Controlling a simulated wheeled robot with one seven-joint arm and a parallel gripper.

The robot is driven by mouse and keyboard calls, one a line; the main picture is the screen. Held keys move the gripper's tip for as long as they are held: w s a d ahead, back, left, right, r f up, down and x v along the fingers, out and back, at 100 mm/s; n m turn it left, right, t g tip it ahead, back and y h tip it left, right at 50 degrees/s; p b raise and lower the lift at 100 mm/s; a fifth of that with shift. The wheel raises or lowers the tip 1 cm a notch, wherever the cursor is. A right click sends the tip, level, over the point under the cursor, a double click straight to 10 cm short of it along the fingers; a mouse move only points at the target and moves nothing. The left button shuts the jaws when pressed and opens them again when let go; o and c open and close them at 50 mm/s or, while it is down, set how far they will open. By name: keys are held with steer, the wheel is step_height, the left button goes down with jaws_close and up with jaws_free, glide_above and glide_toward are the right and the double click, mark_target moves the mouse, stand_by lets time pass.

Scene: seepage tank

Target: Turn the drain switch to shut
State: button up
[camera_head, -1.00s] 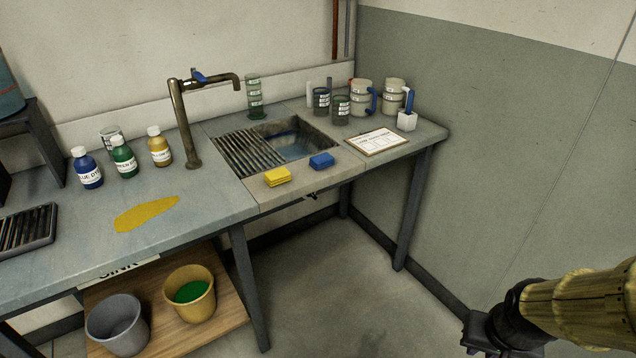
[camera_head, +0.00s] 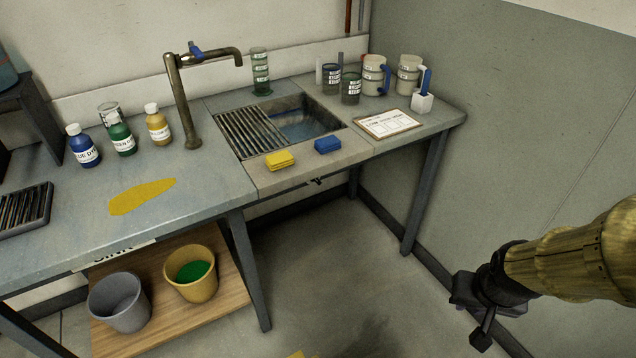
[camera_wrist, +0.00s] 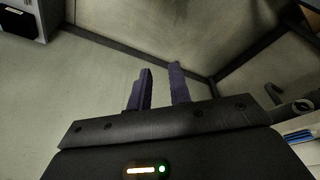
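A small dark fitting (camera_head: 316,181) shows under the front edge of the sink (camera_head: 300,122). It may be the drain switch, but it is too small to tell or to read its setting. The sink basin is set in the bench, with a slatted rack over its left part. My gripper (camera_head: 482,338) is low at the right in the head view, well apart from the sink and the fitting. In the wrist view my gripper (camera_wrist: 161,72) has two dark fingers with a gap between them and nothing held.
A yellow sponge (camera_head: 280,160) and a blue sponge (camera_head: 328,145) lie on the sink's front edge. A clipboard (camera_head: 388,124) lies to the right. A yellow bucket (camera_head: 191,286) stands on the low shelf. Floor before the sink looks clear.

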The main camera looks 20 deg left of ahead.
mark_target(317, 181)
steer(key=w+a+f+n+t+y, duration=0.2)
steer(key=w+a+n+t, duration=0.25)
steer(key=w, duration=0.55)
steer(key=w+a+f+n+t+y, duration=0.1)
steer(key=w+a+f+n+t, duration=0.15)
steer(key=w+a, duration=0.5)
steer(key=a+n+t+y, duration=0.1)
steer(key=a+n+y, duration=0.8)
steer(key=a, duration=0.5)
steer(key=shift+s+a+f+y, duration=0.3)
steer(key=shift+s+f+y, duration=0.1)
steer(key=shift+y, duration=0.5)
steer(key=shift+t, duration=0.3)
steer(key=x, duration=1.7)
steer(key=shift+w+a, duration=0.15)
steer(key=shift+w, duration=0.05)
